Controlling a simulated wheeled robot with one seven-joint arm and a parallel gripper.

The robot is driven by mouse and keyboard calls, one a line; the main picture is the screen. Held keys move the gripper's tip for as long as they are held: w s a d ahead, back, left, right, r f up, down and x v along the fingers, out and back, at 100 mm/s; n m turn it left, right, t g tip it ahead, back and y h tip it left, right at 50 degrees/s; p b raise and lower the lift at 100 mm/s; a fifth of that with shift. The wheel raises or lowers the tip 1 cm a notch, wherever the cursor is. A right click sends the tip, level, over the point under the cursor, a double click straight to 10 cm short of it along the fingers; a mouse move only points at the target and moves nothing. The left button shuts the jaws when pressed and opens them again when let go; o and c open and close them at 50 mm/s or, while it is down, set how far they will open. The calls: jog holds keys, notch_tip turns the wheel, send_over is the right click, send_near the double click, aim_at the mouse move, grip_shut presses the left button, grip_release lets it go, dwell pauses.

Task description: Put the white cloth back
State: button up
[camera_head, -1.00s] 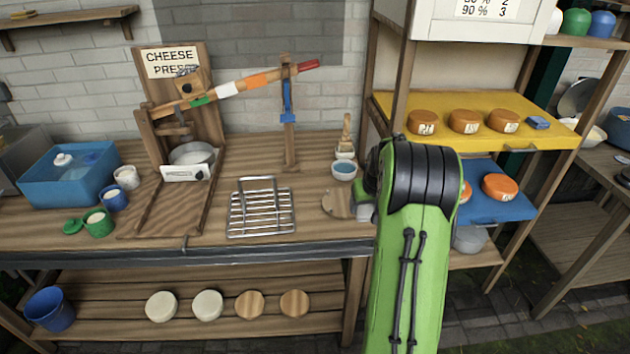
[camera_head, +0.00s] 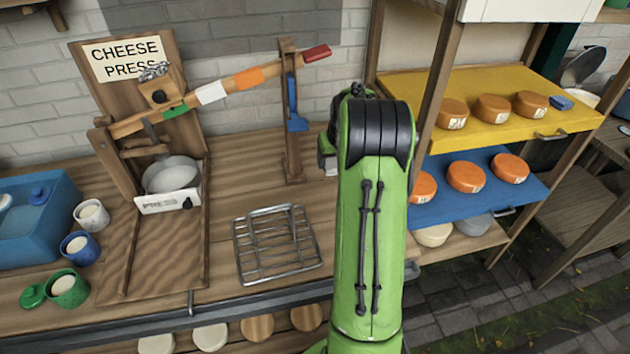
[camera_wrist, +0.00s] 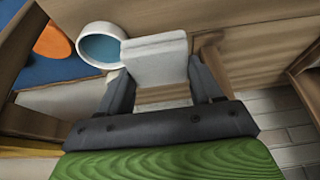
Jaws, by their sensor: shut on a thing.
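The white cloth (camera_wrist: 155,58) shows as a pale, block-like folded piece between the two fingers in the wrist view. My gripper (camera_wrist: 160,72) is shut on it. In the head view my green arm hides most of the gripper and the cloth; only a small pale piece shows at the arm's left edge, beside the wooden post. A white bowl with blue inside (camera_wrist: 100,46) is just left of the cloth in the wrist view. I cannot tell if the cloth touches it or the bench.
A wire rack (camera_head: 277,245) lies on the bench, with the cheese press (camera_head: 170,178) to its left. Orange cheeses sit on the yellow shelf (camera_head: 480,112) and blue shelf (camera_head: 440,208) at right. Bench between rack and post is clear.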

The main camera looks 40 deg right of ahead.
aim_at(330, 189)
jog(key=shift+w, duration=0.15)
notch_tip(330, 189, down, 10)
jog(key=shift+b, duration=1.1)
jog(key=shift+r, duration=0.1)
jog(key=o, duration=0.9)
jog(key=shift+o, duration=0.2)
